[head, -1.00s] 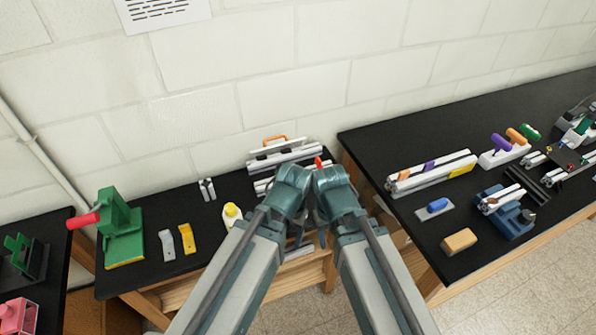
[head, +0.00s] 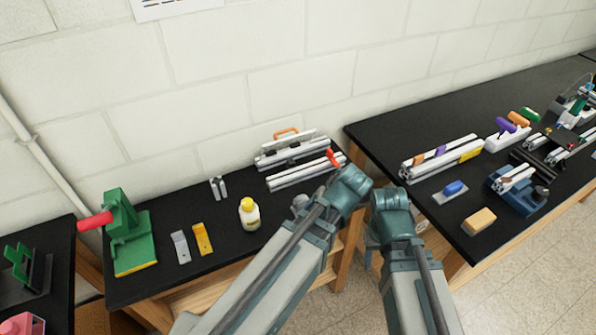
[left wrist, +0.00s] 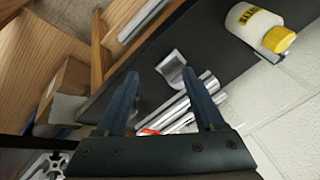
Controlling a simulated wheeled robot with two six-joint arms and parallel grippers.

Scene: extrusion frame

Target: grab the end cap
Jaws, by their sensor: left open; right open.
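I cannot clearly pick out an end cap. A small grey metal piece (left wrist: 172,66) lies on the black table in the left wrist view, and I cannot tell whether it is the cap. My left gripper (left wrist: 160,76) is open, with that piece showing between its fingertips and no object held. In the head view the left gripper is mostly hidden behind its own forearm. My right gripper (head: 373,243) is open, low beside its forearm over the gap between the tables; its fingers are mostly hidden.
Silver extrusions (head: 300,174) and an orange-handled rack (head: 287,134) stand at the back of the middle table. A yellow-capped bottle (head: 249,214), a yellow plate (head: 202,238) and a green press (head: 125,235) are farther left. The right table (head: 410,135) holds extrusions and tools.

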